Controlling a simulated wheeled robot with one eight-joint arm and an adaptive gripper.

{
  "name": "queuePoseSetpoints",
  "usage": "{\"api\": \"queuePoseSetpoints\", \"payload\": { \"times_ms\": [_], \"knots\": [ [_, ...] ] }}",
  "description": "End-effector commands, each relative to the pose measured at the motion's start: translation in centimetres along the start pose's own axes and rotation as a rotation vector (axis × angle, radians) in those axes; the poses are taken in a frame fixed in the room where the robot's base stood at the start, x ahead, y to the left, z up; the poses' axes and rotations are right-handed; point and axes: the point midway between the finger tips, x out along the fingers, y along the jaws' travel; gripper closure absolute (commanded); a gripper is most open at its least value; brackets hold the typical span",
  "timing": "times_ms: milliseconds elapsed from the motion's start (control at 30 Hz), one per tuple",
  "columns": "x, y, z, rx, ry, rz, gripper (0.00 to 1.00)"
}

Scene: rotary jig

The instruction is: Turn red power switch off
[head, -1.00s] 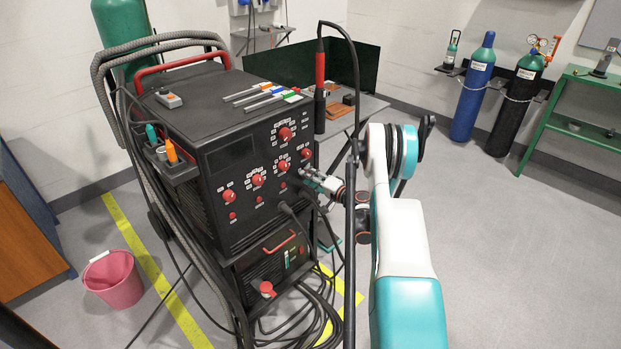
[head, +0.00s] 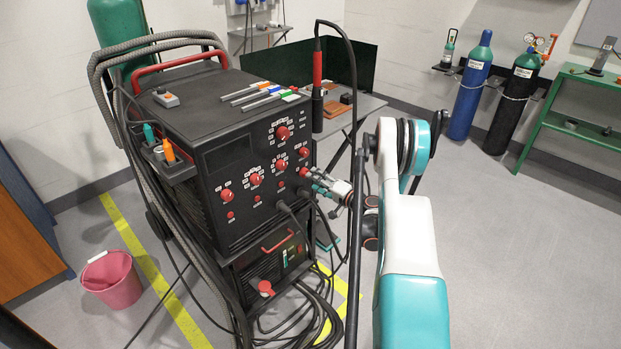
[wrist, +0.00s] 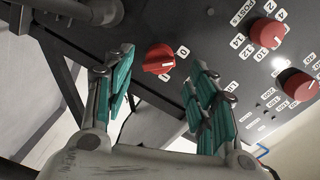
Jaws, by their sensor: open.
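The red power switch (wrist: 159,58) is a red rotary knob on the dark panel in the wrist view, with white "0" and "I" labels beside it. I cannot tell exactly which label it points at. My gripper (wrist: 162,66) is open, with its teal-padded fingers on either side of the switch in that picture. Whether they touch it is unclear. In the head view my gripper (head: 312,180) is at the right edge of the black machine's front panel (head: 240,205), where the switch is hard to make out.
Other red knobs (wrist: 267,32) sit to the right of the switch. A thick cable plug (wrist: 90,10) is at top left in the wrist view. Cables (head: 310,310) hang and coil below the panel. A pink bucket (head: 111,280) stands on the floor at left. The right floor is clear.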

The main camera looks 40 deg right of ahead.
Motion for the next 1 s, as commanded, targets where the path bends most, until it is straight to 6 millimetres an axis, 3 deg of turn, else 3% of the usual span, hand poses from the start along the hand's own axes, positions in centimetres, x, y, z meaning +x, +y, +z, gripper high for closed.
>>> {"api": "queuePoseSetpoints", "payload": {
  "times_ms": [100,300,833,933,1000],
  "knots": [
    [-1.6,0.0,0.0,0.0,0.001,0.0,0.48],
    [-2.6,0.0,0.0,0.0,0.0,0.0,0.48],
    [-2.6,-0.1,0.0,-0.001,-0.001,0.0,0.48],
    [-2.3,-1.0,-0.1,-0.007,-0.009,0.006,0.48],
    [-1.6,-2.7,-0.1,-0.018,-0.026,0.017,0.48]
  ]
}}
